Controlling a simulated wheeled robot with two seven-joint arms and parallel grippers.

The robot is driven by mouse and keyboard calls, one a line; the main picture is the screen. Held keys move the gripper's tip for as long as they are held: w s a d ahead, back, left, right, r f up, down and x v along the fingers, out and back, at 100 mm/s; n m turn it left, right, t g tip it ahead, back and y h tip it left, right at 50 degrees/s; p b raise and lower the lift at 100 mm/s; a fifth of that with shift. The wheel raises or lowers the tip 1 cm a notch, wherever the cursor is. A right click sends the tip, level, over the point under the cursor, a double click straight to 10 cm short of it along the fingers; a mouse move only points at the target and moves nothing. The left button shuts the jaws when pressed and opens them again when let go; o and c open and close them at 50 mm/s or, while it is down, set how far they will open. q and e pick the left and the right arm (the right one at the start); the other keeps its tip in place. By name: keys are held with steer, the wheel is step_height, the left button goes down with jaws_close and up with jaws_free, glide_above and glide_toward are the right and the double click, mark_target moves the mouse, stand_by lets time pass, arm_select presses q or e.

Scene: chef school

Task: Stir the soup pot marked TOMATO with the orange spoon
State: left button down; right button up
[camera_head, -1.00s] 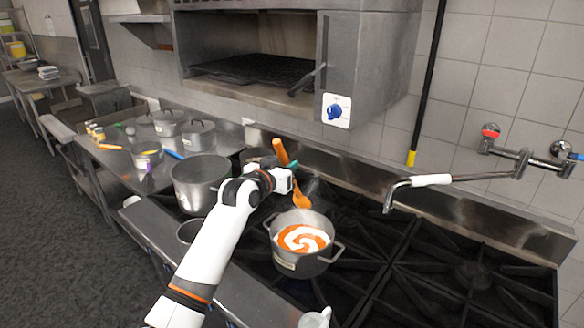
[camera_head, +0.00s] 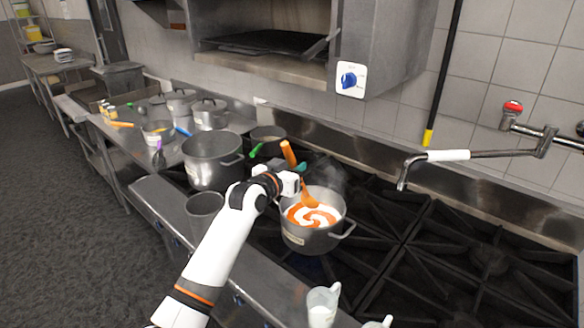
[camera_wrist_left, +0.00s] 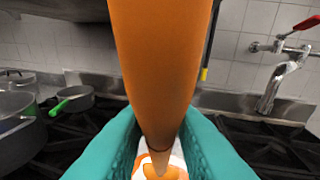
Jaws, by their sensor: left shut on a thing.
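The soup pot (camera_head: 312,237) stands on the stove grates, with an orange and white swirl of soup (camera_head: 318,215) in it. A label shows on its front, but the word is too small to read. My left gripper (camera_head: 291,184) is shut on the orange spoon (camera_head: 289,154). The spoon is tilted, its handle rising above the gripper and its lower end at the soup's far left side. In the left wrist view the orange spoon (camera_wrist_left: 160,60) runs between the teal fingertips, with the soup partly visible below.
A large grey pot (camera_head: 212,163) stands left of the soup pot, with a small pan with a green handle (camera_head: 268,140) behind. A faucet (camera_head: 430,158) reaches over the stove at right. The right grates (camera_head: 470,262) are clear.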

arm_select(q)
steer(key=f+b, duration=0.2)
steer(key=w+f+b, duration=0.1)
steer(key=shift+w+d+f, duration=0.1)
steer(key=shift+d+f, duration=0.2)
steer(key=shift+d, duration=0.05)
steer(key=shift+w+d+f+b, duration=0.2)
steer(key=shift+w+f+b, duration=0.05)
steer(key=shift+f+b, duration=0.3)
steer(key=shift+w+d+f+b, duration=0.15)
steer(key=shift+w+f+b, duration=0.05)
steer(key=shift+f+b, duration=0.35)
